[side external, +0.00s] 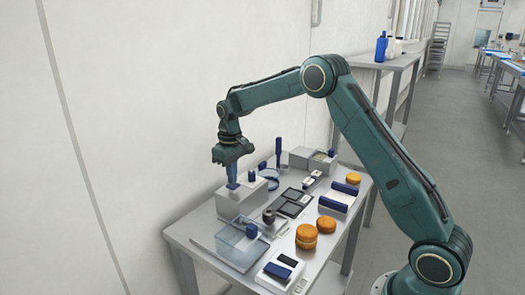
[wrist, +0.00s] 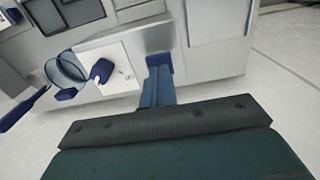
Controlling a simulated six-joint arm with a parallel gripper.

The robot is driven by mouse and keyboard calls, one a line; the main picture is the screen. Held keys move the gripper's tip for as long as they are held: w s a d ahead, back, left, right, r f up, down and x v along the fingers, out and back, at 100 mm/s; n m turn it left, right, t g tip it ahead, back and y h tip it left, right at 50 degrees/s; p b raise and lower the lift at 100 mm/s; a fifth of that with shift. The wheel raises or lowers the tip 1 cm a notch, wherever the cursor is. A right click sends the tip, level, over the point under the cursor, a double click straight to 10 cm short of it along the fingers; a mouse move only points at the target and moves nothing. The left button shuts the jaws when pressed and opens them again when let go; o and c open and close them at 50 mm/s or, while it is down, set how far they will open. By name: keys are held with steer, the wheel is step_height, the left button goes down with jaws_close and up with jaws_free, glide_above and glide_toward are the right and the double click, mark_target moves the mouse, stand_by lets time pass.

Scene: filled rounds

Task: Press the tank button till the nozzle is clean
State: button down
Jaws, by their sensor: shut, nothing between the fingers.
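A grey box-shaped tank (side external: 240,204) stands at the wall side of the table. It has a small blue button (side external: 233,186) on top. My gripper (side external: 231,180) points straight down over this button, its blue fingers together and empty. The fingertips are at or just above the button; I cannot tell whether they touch. In the wrist view my gripper's fingers (wrist: 158,75) overlap a dark blue block (wrist: 162,62), which looks like the button. I cannot make out a nozzle or how clean it is.
The table (side external: 190,240) also holds a clear box (side external: 228,247), several orange filled rounds (side external: 306,237), a white device with a blue pad (side external: 282,269), dark trays (side external: 292,205) and a blue ring (wrist: 65,72) near the tank. The wall is close behind.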

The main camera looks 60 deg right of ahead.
steer(key=shift+f, duration=1.1)
steer(key=shift+r, duration=1.55)
steer(key=shift+f, duration=1.55)
steer(key=shift+r, duration=1.55)
steer(key=shift+r, duration=0.15)
steer(key=shift+r, duration=2.85)
